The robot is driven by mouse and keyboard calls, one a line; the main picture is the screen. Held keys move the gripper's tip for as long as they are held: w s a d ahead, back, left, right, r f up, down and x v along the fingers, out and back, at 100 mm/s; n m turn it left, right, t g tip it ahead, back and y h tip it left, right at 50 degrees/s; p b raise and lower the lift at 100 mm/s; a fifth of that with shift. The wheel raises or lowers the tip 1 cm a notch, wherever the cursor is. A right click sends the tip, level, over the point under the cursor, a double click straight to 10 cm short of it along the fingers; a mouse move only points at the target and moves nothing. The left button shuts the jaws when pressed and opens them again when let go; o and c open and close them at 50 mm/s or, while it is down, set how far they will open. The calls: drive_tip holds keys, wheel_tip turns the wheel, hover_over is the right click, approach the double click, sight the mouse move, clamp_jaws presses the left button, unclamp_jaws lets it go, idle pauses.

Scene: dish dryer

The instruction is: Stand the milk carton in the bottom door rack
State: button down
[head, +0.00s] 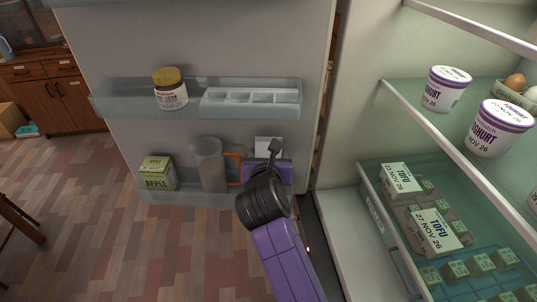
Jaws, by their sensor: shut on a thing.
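My gripper (272,158) is in front of the bottom door rack (168,196), at its right end. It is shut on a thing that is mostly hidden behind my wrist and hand. A pale, flat-sided piece, which looks like the top of the milk carton (263,143), shows just behind the fingers. I cannot tell whether the carton's base touches the rack floor, and its lower part is hidden.
In the bottom rack stand a green apple juice box (158,173) and a grey jug (209,164) with an orange handle close to my gripper. The upper door rack (130,104) holds a jar (170,90) and a white tray (250,97). Fridge shelves are at right.

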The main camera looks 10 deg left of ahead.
drive_tip(key=shift+r, duration=0.1)
drive_tip(key=shift+c, duration=1.6)
unclamp_jaws()
drive_tip(key=shift+f, duration=0.2)
drive_tip(key=shift+r, duration=0.15)
drive_tip(key=v, duration=1.2)
drive_tip(key=shift+b, duration=0.35)
